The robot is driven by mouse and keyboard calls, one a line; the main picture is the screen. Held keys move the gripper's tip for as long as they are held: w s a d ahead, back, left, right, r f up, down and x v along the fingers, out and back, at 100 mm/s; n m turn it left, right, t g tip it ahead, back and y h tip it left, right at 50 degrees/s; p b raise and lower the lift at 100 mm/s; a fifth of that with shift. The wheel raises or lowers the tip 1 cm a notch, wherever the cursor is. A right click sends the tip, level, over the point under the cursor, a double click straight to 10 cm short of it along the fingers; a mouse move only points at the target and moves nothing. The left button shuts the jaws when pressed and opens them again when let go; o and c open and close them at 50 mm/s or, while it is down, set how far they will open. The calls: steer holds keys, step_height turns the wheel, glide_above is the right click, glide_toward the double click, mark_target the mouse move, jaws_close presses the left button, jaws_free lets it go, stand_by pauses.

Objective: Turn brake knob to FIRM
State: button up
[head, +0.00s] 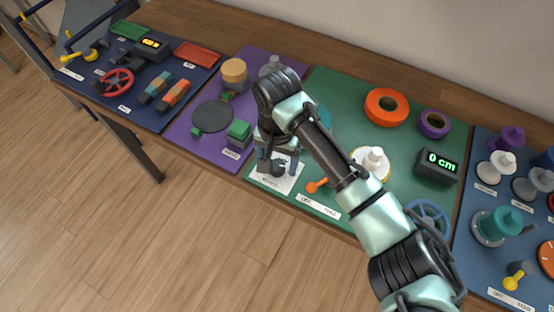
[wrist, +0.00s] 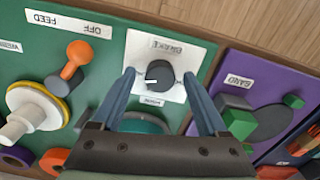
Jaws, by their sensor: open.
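The brake knob (wrist: 162,77) is a round dark knob with a white pointer mark, on a white plate (wrist: 182,52) labelled BRAKE. In the wrist view the picture is upside down and the pointer points left. A second small label on the plate is too blurred to read. My gripper (wrist: 158,74) is open, with one blue-grey finger on each side of the knob. Gaps show between the fingers and the knob in the wrist view. In the head view my gripper (head: 278,163) is low over the plate (head: 259,178) and partly hides the knob (head: 279,166).
An orange lever (wrist: 75,58) by the OFF and FEED label (wrist: 68,22) stands near the plate. In the head view a display (head: 437,165) reads 0 cm. A purple panel with a green block (head: 239,130) lies left. The floor in front is clear.

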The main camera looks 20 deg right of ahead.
jaws_close()
steer(key=shift+r+p, duration=0.25)
steer(key=shift+p, duration=0.8)
steer(key=n+p, duration=0.1)
steer(key=p, duration=0.1)
steer(key=shift+s+a+r+p, duration=0.1)
steer(key=shift+a+p, duration=0.05)
steer(key=shift+p, duration=0.2)
steer(key=n+p, duration=0.2)
steer(key=p, duration=0.1)
steer(key=n+p, duration=0.1)
steer(key=n, duration=0.2)
steer(key=n+p, duration=0.1)
steer(key=shift+f+n+p, duration=0.25)
steer(key=shift+n+p, duration=0.1)
steer(key=shift+n, duration=0.05)
steer(key=n, duration=0.3)
steer(key=n+p, duration=0.1)
steer(key=n, duration=0.1)
steer(key=shift+d+n+p, duration=0.2)
steer(key=shift+n+p, duration=0.1)
steer(key=shift+n, duration=0.1)
